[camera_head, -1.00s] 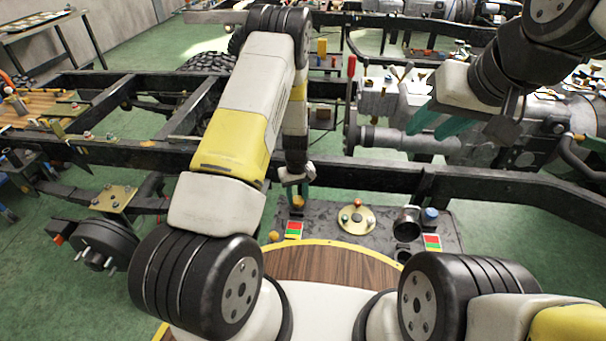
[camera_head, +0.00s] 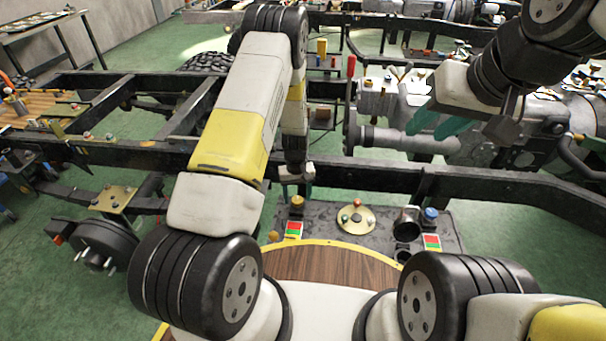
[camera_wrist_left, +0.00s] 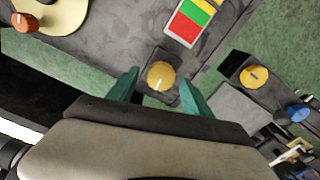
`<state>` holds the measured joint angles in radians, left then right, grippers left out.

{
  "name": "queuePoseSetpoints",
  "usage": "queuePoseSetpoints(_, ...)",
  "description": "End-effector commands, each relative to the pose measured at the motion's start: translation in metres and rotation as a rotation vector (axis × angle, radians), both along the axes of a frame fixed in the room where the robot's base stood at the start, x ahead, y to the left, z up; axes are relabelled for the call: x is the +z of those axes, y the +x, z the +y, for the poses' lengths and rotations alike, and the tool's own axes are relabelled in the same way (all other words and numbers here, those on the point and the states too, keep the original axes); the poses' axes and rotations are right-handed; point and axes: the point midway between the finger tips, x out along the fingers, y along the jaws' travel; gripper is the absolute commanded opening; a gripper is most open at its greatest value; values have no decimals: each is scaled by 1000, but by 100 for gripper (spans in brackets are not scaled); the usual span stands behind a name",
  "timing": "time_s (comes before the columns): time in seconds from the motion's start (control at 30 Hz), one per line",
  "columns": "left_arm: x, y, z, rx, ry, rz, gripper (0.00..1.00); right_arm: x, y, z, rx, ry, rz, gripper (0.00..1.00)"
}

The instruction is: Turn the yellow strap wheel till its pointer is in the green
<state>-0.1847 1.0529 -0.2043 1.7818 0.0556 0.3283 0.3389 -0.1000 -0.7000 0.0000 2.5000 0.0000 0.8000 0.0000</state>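The yellow wheel (camera_head: 297,202) is a small round knob on a dark block, at the left of the grey plate in the head view. In the left wrist view the yellow wheel (camera_wrist_left: 161,75) lies between my fingertips in the picture; a faint mark shows on it, but its reading is unclear. A card with red, green and yellow fields (camera_head: 293,229) lies beside it, also in the left wrist view (camera_wrist_left: 190,20). My left gripper (camera_head: 297,187) is open, above and apart from the wheel. My right gripper (camera_head: 438,124) is open and empty at upper right.
The grey plate (camera_head: 330,236) also carries a gold disc (camera_head: 356,219) with an orange knob, a black cup (camera_head: 407,221), a blue knob (camera_head: 430,214) and a second card (camera_head: 431,242). Another yellow knob (camera_head: 273,236) is nearby. A dark chassis rail (camera_head: 372,177) runs behind.

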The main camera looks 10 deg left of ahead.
Motion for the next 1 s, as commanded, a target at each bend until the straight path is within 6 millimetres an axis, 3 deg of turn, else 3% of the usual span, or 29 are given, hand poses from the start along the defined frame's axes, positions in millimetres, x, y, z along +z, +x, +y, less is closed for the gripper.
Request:
queuePoseSetpoints(0.33,3,0,0,0,0,0,59,0,0,0,0,0,0,36)
queuePoseSetpoints(0.7,61,1,-1,0,-1,-3,59,0,0,0,0,0,0,36)
queuePoseSetpoints(1.0,78,-1,0,0,1,1,59,0,0,0,0,0,0,36)
